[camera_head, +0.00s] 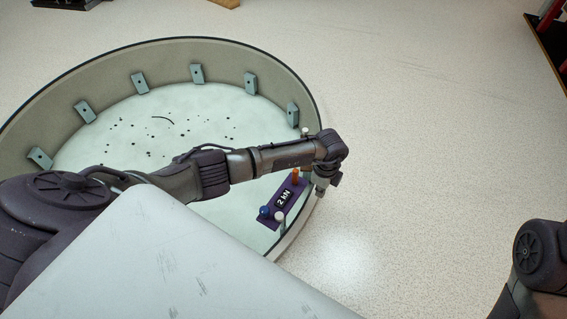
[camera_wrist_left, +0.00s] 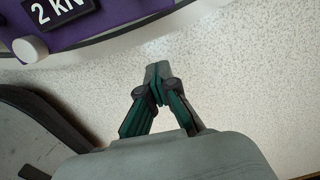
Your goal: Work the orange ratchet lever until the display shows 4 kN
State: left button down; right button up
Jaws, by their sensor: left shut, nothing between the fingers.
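The orange ratchet lever (camera_head: 295,176) stands at the far end of a purple unit inside the round tub, partly behind my left wrist. The display (camera_head: 284,198) on that unit reads 2 kN; it also shows at the top left of the left wrist view (camera_wrist_left: 58,10). My left gripper (camera_head: 320,192) is beside the lever, to its right in the head view, near the tub's rim. In the left wrist view its fingers (camera_wrist_left: 158,72) are shut with nothing between them, over pale floor. The lever is not visible in the left wrist view. My right gripper is out of view.
A blue knob (camera_head: 264,212) and a white knob (camera_head: 280,216) sit at the near end of the purple unit. The tub's wall (camera_head: 232,62) carries several grey brackets. Dark specks lie on the tub's floor. Open floor (camera_head: 420,130) lies to the right.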

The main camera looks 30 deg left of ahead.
pick_arm(q)
jog(key=shift+d+f, duration=0.45)
jog(key=shift+d, duration=0.15)
jog(key=c, duration=1.9)
grip_release()
jog(key=o, duration=1.2)
